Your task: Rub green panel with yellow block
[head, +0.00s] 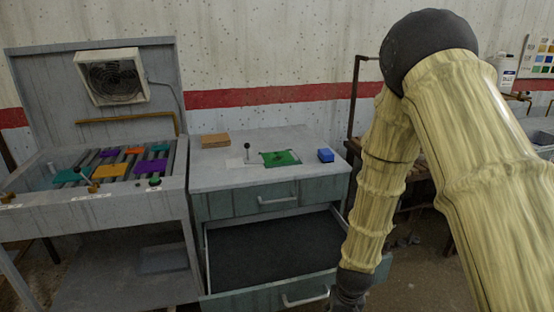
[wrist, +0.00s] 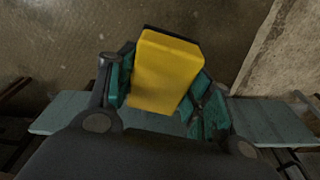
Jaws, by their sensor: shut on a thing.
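In the wrist view my gripper (wrist: 165,95) is shut on the yellow block (wrist: 166,72), with a teal finger pad on each side of it. The block has a dark layer along its far edge. In the head view my gripper and the yellow block are not visible; my arm runs down past the lower edge at right. The green panel (head: 281,158) lies flat on the grey cabinet top, with a small dark mark on it. The block is apart from the panel.
The lower drawer (head: 270,252) stands open in front. A sink with coloured panels on rails (head: 110,165) is at left.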

